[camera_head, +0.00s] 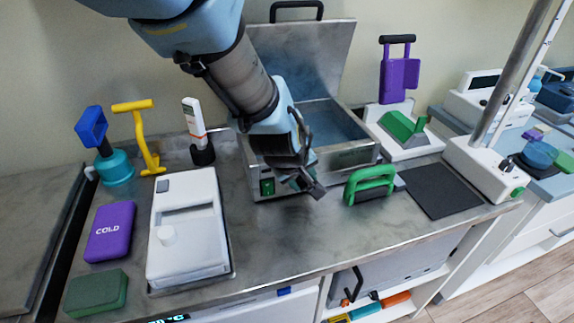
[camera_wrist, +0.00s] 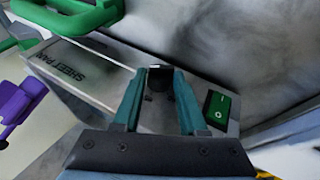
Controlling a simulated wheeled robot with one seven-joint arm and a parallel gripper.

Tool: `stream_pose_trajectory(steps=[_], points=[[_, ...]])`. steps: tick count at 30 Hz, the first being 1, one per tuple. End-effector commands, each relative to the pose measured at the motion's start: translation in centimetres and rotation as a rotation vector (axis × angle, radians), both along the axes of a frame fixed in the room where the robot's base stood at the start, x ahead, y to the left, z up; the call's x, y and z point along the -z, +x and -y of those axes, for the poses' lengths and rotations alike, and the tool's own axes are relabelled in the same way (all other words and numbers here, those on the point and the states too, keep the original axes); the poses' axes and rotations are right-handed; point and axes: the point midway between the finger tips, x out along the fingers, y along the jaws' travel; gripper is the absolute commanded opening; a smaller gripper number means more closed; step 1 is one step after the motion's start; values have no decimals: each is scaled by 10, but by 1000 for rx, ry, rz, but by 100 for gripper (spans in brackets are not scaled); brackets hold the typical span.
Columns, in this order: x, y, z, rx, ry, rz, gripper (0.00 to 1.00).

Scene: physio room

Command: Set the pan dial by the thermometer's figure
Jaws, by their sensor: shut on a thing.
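The steel heated pan (camera_head: 355,156) stands at the back of the counter with its lid (camera_head: 310,55) raised and bluish water inside. Its front panel shows in the wrist view (camera_wrist: 85,70) with a "SHEET PAN" label and a green rocker switch (camera_wrist: 216,106). My gripper (camera_head: 308,186) is at this front panel. In the wrist view its teal fingers (camera_wrist: 158,85) are shut on the dark dial (camera_wrist: 158,71), mostly hidden between them; its setting cannot be read. A white and orange thermometer (camera_head: 194,118) stands upright in a black holder; its figure is too small to read.
A white device (camera_head: 187,240), purple COLD pack (camera_head: 110,231) and green block (camera_head: 96,293) are at left. The counter in front of the pan is clear.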

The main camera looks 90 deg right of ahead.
Motion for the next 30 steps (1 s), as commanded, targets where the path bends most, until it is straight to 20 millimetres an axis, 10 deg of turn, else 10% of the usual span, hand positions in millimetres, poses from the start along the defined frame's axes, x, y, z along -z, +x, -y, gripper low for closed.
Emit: stream_pose_trajectory(steps=[26, 27, 30], points=[[-1, -4, 1, 1, 31, 95, 0], [-1, -4, 1, 1, 31, 95, 45], [-1, -3, 1, 1, 31, 96, 56]])
